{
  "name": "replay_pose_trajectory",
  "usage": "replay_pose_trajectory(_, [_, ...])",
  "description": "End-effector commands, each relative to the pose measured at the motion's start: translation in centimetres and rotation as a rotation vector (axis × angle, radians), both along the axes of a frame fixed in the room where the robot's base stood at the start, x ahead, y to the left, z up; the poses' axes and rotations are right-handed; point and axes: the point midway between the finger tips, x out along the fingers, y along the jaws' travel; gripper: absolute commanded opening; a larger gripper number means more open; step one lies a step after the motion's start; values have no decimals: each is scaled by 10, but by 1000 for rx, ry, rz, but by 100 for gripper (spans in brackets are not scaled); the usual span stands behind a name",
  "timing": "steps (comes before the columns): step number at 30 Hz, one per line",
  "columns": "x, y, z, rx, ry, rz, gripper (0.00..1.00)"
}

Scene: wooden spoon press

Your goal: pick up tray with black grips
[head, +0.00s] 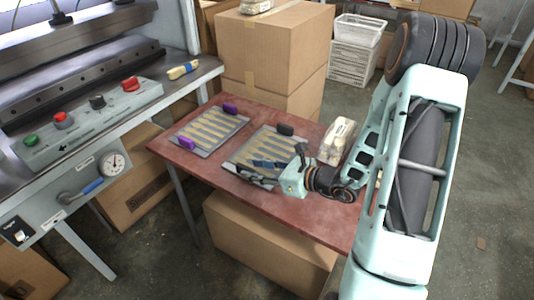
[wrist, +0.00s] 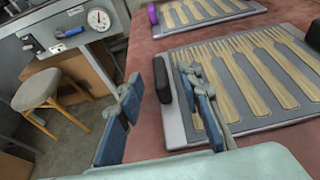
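The tray with black grips (head: 236,157) lies flat on the red table and holds several wooden forks. One black grip (head: 286,129) is at its far end; the near grip (wrist: 162,80) shows in the wrist view. My gripper (head: 258,171) is low at the tray's near end. In the wrist view my gripper (wrist: 160,115) is open, its blue-padded fingers on either side of the near grip in the picture. I see no contact with it. My fingers partly hide the near end in the head view.
A second fork tray with purple grips (head: 203,152) lies left on the red table (head: 320,213). A clear bag (head: 337,140) sits right, close to my arm. A press (head: 75,120) stands left, cardboard boxes (head: 270,45) behind, and a stool (wrist: 38,90) by the press.

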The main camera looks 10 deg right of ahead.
Motion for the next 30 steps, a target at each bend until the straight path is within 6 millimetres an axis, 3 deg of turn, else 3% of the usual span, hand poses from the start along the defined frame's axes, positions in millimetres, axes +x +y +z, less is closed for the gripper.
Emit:
replay_pose_trajectory(6, [21, 23, -13, 1, 1, 3, 33])
replay_pose_trajectory(16, [26, 28, -15, 0, 1, 1, 33])
replay_pose_trajectory(25, [26, 27, -15, 0, 1, 1, 0])
replay_pose_trajectory(30, [26, 27, -15, 0, 1, 1, 0])
